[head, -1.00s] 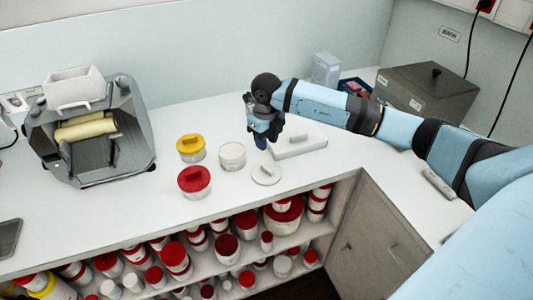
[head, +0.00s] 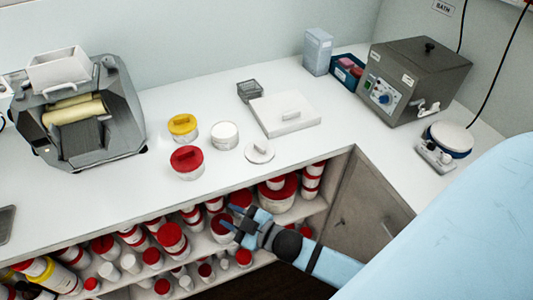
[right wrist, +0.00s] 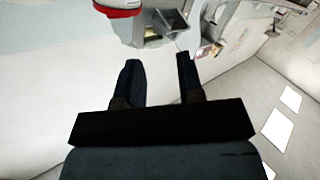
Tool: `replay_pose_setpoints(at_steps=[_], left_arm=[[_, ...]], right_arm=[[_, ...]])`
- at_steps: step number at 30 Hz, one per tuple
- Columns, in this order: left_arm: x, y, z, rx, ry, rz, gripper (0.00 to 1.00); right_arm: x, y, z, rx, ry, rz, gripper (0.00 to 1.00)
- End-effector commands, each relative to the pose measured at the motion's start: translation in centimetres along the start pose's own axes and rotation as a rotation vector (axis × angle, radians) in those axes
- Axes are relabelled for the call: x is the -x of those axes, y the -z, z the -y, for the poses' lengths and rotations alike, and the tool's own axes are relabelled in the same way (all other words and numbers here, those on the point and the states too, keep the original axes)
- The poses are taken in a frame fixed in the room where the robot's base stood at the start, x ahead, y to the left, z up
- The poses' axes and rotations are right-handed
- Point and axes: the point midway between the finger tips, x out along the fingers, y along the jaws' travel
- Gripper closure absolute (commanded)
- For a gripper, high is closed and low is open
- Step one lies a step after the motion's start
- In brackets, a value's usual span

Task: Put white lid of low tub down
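The round white lid (head: 259,152) with a raised grip lies flat on the white counter, near its front edge, in the head view. A low white tub (head: 224,135) stands just left of it, apart from it; its top looks white and bears no lid with a grip. My right gripper (head: 229,222) is in front of the counter's edge, before the shelves, well away from the lid. In the right wrist view its two fingers (right wrist: 158,62) are apart with nothing between them. My left gripper is not in view.
A yellow-lidded tub (head: 183,127) and a red-lidded tub (head: 187,162) stand left. A flat white square slab (head: 285,115) and a small grey basket (head: 250,91) lie behind. The roller mill (head: 88,115) is far left, a grey metal bath (head: 420,80) at right.

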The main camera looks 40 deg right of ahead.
Motion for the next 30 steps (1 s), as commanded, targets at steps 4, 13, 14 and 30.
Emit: replay_pose_setpoints(at_steps=[4, 13, 14, 30], left_arm=[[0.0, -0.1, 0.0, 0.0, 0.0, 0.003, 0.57], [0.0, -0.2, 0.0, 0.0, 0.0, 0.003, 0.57], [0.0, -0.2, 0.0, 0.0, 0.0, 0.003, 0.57], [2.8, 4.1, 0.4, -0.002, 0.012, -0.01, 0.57]], right_arm=[[6.1, -6.0, 3.2, -0.284, -0.028, 0.334, 0.65], [10.4, -8.9, 5.9, -0.457, -0.012, 0.534, 0.65], [10.4, -8.9, 5.9, -0.457, -0.011, 0.533, 0.65], [10.8, -4.8, 3.7, -0.451, -0.022, 0.53, 0.65]])
